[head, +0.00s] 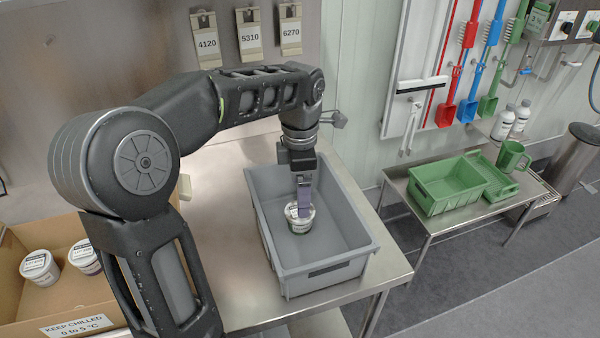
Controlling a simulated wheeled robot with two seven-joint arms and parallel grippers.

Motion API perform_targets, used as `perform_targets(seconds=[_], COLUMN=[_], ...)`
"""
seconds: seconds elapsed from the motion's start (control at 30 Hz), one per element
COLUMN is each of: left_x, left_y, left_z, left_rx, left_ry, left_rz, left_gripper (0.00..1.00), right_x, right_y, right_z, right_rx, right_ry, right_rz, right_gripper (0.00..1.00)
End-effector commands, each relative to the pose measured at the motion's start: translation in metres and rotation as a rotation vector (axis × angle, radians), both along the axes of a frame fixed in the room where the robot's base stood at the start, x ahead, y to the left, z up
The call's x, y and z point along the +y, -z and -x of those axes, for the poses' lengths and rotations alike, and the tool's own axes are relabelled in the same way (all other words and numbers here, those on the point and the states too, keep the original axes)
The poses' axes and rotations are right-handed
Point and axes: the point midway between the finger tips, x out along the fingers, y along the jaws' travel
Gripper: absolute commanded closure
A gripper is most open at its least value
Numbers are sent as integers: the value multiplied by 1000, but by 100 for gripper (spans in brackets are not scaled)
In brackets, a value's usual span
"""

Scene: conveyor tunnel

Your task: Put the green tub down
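A small round tub (299,225) with a white printed lid and a greenish side is inside the grey crate (330,274), toward its left wall. It looks upright. My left gripper (303,210) points down into the crate, with its purple fingers overlapping the tub's lid. The fingers line up in this view, so their gap is hidden and I cannot tell if they grip the tub. I also cannot tell if the tub touches the crate floor. My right gripper is not in view.
The crate stands on a steel table (222,215). A cardboard box (74,322) at lower left holds white-lidded tubs (40,266). Green trays (447,187) and a green jug (511,156) stand on a side bench. The crate's right part is empty.

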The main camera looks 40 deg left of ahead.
Motion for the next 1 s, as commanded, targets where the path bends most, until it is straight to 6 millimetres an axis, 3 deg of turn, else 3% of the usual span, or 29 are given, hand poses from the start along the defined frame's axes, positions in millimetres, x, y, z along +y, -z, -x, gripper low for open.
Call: perform_targets(seconds=[0.1, 0.3, 1.0], left_x=[0, 0, 0], left_y=[-24, -46, -49], left_z=[0, 0, 0], left_rx=[-4, -1, 0], left_ry=[1, 1, 1], left_rz=[0, 0, 0], left_gripper=[14, 14, 14], right_x=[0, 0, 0], right_y=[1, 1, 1], right_z=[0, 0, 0], right_rx=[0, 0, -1], right_ry=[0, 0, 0], right_rz=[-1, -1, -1], right_gripper=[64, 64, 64])
